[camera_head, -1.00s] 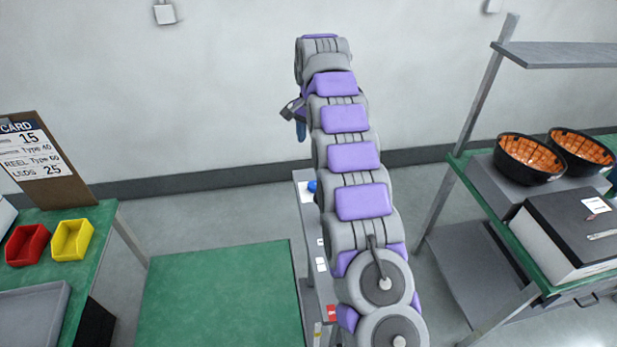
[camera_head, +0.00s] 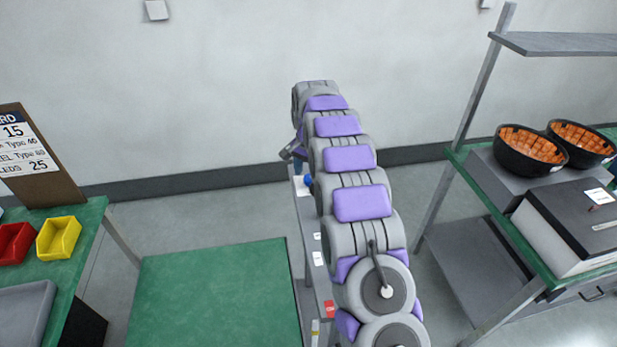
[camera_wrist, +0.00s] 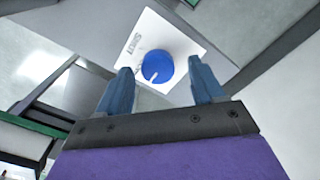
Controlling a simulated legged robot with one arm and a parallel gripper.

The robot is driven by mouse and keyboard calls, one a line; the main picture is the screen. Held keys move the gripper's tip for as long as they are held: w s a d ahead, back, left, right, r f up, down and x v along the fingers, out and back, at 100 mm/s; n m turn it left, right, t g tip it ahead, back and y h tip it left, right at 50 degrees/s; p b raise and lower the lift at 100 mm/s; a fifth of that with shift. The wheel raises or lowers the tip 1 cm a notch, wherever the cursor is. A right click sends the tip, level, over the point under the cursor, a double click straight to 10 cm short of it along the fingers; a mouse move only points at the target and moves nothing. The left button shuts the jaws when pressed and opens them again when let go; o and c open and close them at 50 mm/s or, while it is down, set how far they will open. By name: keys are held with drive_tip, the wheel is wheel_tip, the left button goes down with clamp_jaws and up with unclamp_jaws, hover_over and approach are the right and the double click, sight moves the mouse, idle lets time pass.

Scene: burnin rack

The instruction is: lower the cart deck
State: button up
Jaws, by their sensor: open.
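The cart deck is likely the flat green surface (camera_head: 215,296) at the lower middle in the head view. A grey post (camera_head: 305,235) with small labels stands along its right edge. A blue round knob (camera_wrist: 157,67) with a white pointer line sits on a white label plate (camera_wrist: 133,38) in the wrist view. The knob also shows partly in the head view (camera_head: 308,181), beside my arm. My gripper (camera_wrist: 163,88) is open, its two blue fingers on either side of the knob's near edge. I cannot tell whether they touch it. In the head view my arm hides most of the gripper.
At left, a green bench holds a yellow bin (camera_head: 59,238), a red bin (camera_head: 15,243), a grey tray (camera_head: 25,310) and a clipboard (camera_head: 38,160). At right, a rack holds black bowls (camera_head: 531,150) and a black-topped box (camera_head: 570,225). Floor shows between deck and wall.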

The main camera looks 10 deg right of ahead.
drive_tip(key=shift+d+f, duration=0.15)
drive_tip(key=shift+f, duration=0.45)
drive_tip(key=shift+c, duration=0.5)
drive_tip(key=c, duration=1)
drive_tip(key=shift+o, duration=0.2)
